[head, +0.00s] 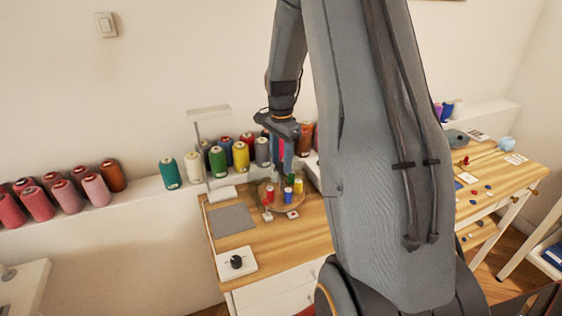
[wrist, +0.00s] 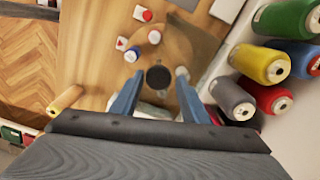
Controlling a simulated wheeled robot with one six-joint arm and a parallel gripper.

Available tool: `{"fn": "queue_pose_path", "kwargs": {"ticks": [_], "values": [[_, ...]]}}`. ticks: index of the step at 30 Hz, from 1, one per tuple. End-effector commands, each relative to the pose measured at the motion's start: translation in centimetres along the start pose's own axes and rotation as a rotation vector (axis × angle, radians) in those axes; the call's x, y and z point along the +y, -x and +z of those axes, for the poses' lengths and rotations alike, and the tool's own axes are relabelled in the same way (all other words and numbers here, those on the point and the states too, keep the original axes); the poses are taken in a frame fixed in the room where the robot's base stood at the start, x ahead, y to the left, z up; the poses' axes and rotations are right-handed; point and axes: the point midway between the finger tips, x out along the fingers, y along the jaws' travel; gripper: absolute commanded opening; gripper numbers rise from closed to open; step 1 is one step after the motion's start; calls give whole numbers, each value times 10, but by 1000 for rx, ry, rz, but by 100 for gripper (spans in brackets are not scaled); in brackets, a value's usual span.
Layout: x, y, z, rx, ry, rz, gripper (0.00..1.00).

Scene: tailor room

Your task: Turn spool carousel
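The spool carousel (head: 274,205) is a round wooden turntable on the desk, bearing small red (head: 270,194), blue (head: 288,194) and yellow (head: 298,186) spools. Its wooden disc (wrist: 195,42) also shows in the wrist view. My gripper (head: 284,172) points down over the carousel. In the wrist view my gripper (wrist: 158,86) has its two blue fingers well apart. A dark round knob-like top (wrist: 158,77) shows between the fingertips. I cannot tell whether either finger touches it. The near part of the carousel is hidden behind the gripper in the wrist view.
Large thread spools (head: 218,161) line the white ledge behind the carousel, close to my gripper's right side in the wrist view (wrist: 262,63). A lamp (head: 199,145) stands at the left. Two small red-topped pieces (head: 292,214) lie in front. A grey mat (head: 231,219) is at left.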

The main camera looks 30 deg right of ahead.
Motion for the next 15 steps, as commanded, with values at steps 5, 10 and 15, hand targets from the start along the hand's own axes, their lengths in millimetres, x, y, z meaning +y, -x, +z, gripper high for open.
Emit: {"fn": "queue_pose_path", "kwargs": {"ticks": [5, 10, 15], "values": [[1, -1, 1, -2, 1, 3, 51], [2, -1, 1, -3, 1, 5, 51], [0, 13, 1, -2, 1, 2, 51]]}}
